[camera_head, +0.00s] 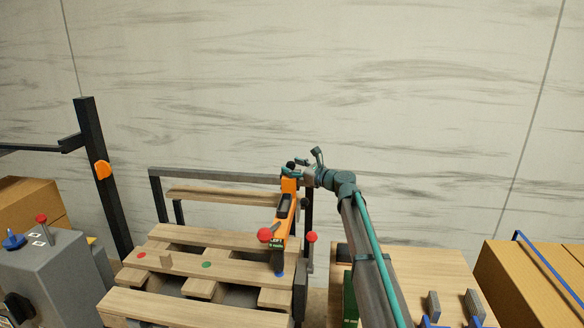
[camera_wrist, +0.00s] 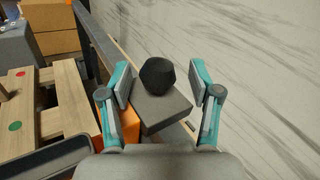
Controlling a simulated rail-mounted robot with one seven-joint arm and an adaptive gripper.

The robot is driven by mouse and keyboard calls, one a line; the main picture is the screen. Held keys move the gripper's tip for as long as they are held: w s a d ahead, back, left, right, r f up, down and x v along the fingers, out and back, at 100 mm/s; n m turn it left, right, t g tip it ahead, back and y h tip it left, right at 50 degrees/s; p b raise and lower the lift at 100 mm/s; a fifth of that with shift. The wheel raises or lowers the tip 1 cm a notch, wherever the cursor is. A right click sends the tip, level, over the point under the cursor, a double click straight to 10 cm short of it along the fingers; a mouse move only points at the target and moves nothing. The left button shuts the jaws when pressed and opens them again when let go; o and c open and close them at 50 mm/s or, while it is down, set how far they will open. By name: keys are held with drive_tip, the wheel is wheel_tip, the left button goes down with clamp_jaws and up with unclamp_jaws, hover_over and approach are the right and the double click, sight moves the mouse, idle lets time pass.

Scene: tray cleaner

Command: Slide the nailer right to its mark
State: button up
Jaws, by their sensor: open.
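The orange nailer (camera_head: 288,187) spans the pallet's right side in the head view, with a dark front end and a small label too blurred to read fully. A blue mark (camera_head: 281,273) shows at its front end. My gripper (camera_head: 306,168) is at the nailer's far end. In the wrist view my gripper (camera_wrist: 159,86) is open. Its fingers are on either side of a black knob (camera_wrist: 157,76) on a grey block (camera_wrist: 162,110), with gaps visible. Part of the orange nailer (camera_wrist: 105,112) shows beside the left finger.
The wooden pallet (camera_head: 150,303) also has a red mark (camera_head: 141,255) and a green mark (camera_head: 206,265). A dark rail (camera_head: 215,175) runs behind it. A grey control box (camera_head: 50,270) stands left; a wooden table (camera_head: 410,270) stands right.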

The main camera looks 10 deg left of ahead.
drive_tip(key=v, duration=1.1)
drive_tip(key=shift+d, duration=0.1)
